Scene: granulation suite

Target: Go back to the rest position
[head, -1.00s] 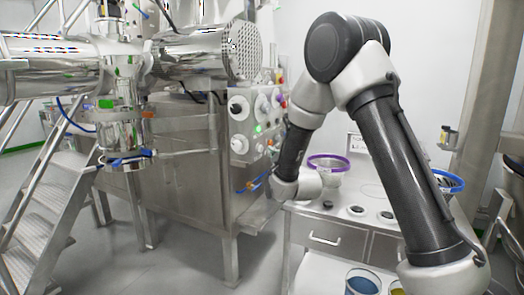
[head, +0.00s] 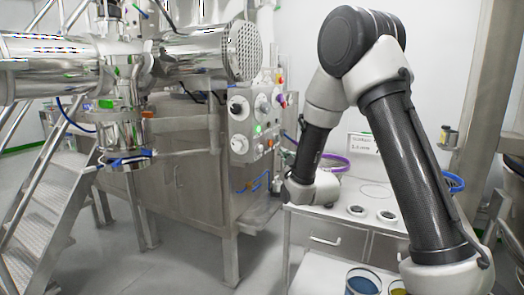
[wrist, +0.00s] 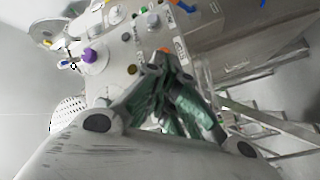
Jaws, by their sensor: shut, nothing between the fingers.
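My gripper (wrist: 172,95) shows in the wrist view with its dark green fingers together and nothing between them. Beyond the fingers in that view is the machine's control panel (wrist: 118,45). In the head view my arm is raised and bent over the bench at the right, its wrist low near the bench's left edge.
The steel machine (head: 190,150) with a knobbed control panel (head: 255,120) stands left of my arm. The bench (head: 325,228) holds a purple-rimmed container (head: 335,162) close behind my wrist, and a blue-rimmed one (head: 454,183). Metal stairs (head: 45,215) stand far left.

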